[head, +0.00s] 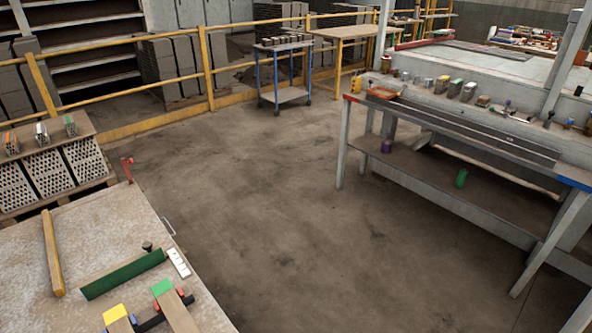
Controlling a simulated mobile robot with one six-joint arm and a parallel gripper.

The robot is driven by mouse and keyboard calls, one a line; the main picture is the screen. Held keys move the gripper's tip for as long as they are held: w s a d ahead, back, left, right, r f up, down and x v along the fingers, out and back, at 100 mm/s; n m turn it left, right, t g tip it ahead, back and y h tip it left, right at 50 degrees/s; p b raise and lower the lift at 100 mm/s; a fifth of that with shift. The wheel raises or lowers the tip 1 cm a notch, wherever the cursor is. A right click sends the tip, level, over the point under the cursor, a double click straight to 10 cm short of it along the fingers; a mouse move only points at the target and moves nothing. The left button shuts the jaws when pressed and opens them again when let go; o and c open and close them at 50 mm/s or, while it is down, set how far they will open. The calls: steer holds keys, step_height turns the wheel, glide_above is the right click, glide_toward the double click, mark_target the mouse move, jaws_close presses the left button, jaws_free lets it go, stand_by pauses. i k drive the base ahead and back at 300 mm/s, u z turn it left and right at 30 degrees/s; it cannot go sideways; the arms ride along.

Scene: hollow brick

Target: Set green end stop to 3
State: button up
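At the lower left, a light workbench (85,225) holds a green block (162,287) on the end of a wooden bar, with red parts beside it. A yellow block (115,314) tops a similar bar to its left. A long dark green strip (122,274) lies slanted behind them. A small white plate with dark marks (178,262) lies at the bench's right edge; its marks are too small to read. I cannot tell for certain which green piece is the end stop. The lower frame edge cuts off the bars. My gripper is not in view.
A red lever (127,169) stands at the bench's far corner, and a wooden bar (52,252) lies on it. Stacked hollow bricks (50,176) stand behind. A long grey table (470,135) is at right, a blue cart (285,75) by the yellow railing (208,70). The floor between is clear.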

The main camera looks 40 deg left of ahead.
mark_target(94, 287)
steer(key=z, duration=0.05)
steer(key=i, duration=1.05)
steer(key=u, duration=2.45)
steer(key=i, duration=2)
steer(key=u, duration=1.9)
